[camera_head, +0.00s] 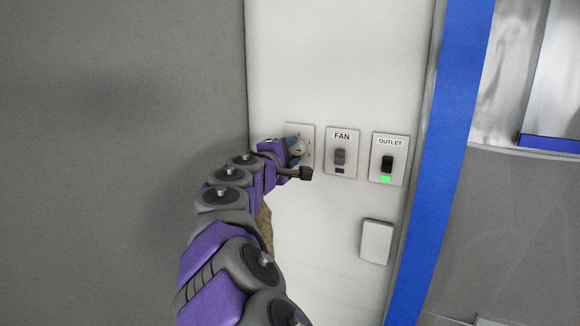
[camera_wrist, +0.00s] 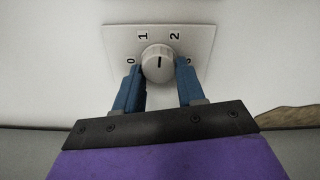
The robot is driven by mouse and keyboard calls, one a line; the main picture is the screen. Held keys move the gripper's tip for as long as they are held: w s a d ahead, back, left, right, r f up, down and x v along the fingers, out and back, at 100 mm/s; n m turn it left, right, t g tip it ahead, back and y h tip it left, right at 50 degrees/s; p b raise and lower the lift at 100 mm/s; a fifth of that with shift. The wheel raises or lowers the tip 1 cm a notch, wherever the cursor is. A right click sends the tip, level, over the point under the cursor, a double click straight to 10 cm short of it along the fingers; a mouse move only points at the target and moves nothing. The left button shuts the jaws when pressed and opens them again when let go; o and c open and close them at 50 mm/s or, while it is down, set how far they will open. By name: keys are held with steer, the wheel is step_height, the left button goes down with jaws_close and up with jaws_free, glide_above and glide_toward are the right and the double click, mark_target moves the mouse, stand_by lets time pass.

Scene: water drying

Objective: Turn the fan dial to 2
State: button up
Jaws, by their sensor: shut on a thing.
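The fan dial is a round pale knob (camera_wrist: 157,62) on a square white plate (camera_wrist: 205,40) marked 0, 1, 2 and, partly hidden by a finger, a last mark at the right. The knob's dark line stands about upright, between 1 and 2. My gripper (camera_wrist: 160,80) is shut on the knob, with one blue finger at its left and one at its right. In the head view my gripper (camera_head: 299,150) covers much of the dial plate (camera_head: 307,131).
Right of the dial are a FAN switch (camera_head: 341,155) and an OUTLET switch (camera_head: 388,160) with a green light lit below it. A blank white box (camera_head: 376,242) sits lower on the panel. A blue post (camera_head: 436,170) edges the panel; a grey wall (camera_head: 120,150) lies left.

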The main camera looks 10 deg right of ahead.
steer(key=m+b, duration=0.4)
steer(key=shift+d+f+m+b, duration=0.1)
steer(key=shift+f+m+b, duration=0.15)
steer(key=shift+m+b, duration=0.15)
stand_by(0.4)
steer(key=o, duration=1.1)
steer(key=shift+r, duration=0.15)
steer(key=shift+c, duration=0.2)
steer(key=shift+s+r, duration=0.1)
steer(key=shift+s+a, duration=0.1)
steer(key=shift+a, duration=0.1)
